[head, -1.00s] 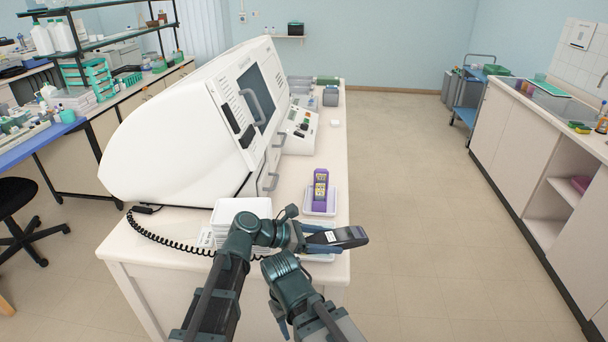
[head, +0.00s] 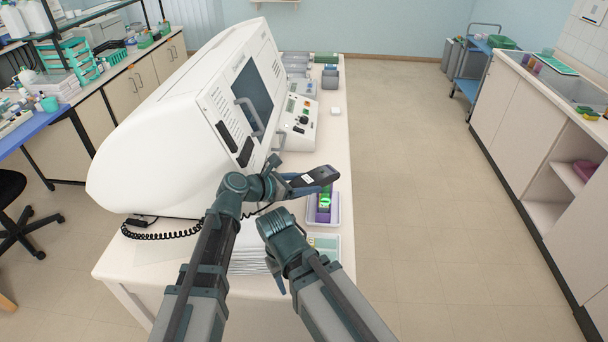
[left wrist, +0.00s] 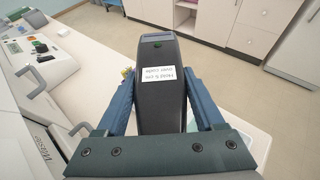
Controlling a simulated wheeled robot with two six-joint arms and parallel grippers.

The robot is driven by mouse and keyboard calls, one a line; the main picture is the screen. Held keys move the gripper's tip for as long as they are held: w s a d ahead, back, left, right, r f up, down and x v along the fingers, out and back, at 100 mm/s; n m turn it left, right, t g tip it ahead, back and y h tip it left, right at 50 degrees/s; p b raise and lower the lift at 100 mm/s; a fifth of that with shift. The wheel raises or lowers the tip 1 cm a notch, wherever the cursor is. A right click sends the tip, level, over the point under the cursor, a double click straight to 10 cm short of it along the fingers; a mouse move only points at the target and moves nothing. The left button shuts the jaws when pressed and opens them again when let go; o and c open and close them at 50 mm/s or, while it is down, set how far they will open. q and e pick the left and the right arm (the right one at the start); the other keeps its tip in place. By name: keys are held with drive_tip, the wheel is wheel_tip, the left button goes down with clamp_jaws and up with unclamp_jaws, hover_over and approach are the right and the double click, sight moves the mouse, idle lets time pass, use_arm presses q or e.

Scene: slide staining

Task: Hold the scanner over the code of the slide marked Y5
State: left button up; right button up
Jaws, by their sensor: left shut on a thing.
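My left gripper (head: 302,181) is shut on the black scanner (head: 318,176). It also shows in the left wrist view (left wrist: 160,105) between the two blue fingers, with a white label and a small green light. The scanner is above the purple slide rack (head: 311,208), which stands in a pale tray (head: 334,222) on the bench. A bright green glow falls on the slides (head: 324,202) in the rack. I cannot read their marks, so I cannot tell which is Y5. My right gripper (head: 278,286) is low near the bench front, its jaws unclear.
A large white machine (head: 165,130) fills the left of the bench. A coiled black cord (head: 165,236) runs along its front. A second tray (head: 332,257) lies nearer me, partly hidden by my right arm, beside a white stack (head: 248,262). The floor to the right is clear.

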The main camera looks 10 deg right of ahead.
use_arm(q)
drive_tip(key=shift+f, duration=0.1)
use_arm(e)
drive_tip(key=shift+f, duration=0.15)
wheel_tip(320, 180, down, 3)
drive_tip(key=b, duration=0.3)
drive_tip(key=shift+f+b, duration=0.2)
drive_tip(key=shift+b, duration=0.1)
use_arm(q)
wheel_tip(320, 180, down, 3)
drive_tip(key=shift+f, duration=0.2)
drive_tip(key=shift+r, duration=0.1)
use_arm(e)
drive_tip(key=shift+r, duration=0.15)
use_arm(q)
wheel_tip(320, 180, up, 3)
drive_tip(key=p, duration=0.3)
use_arm(e)
wheel_tip(320, 180, up, 3)
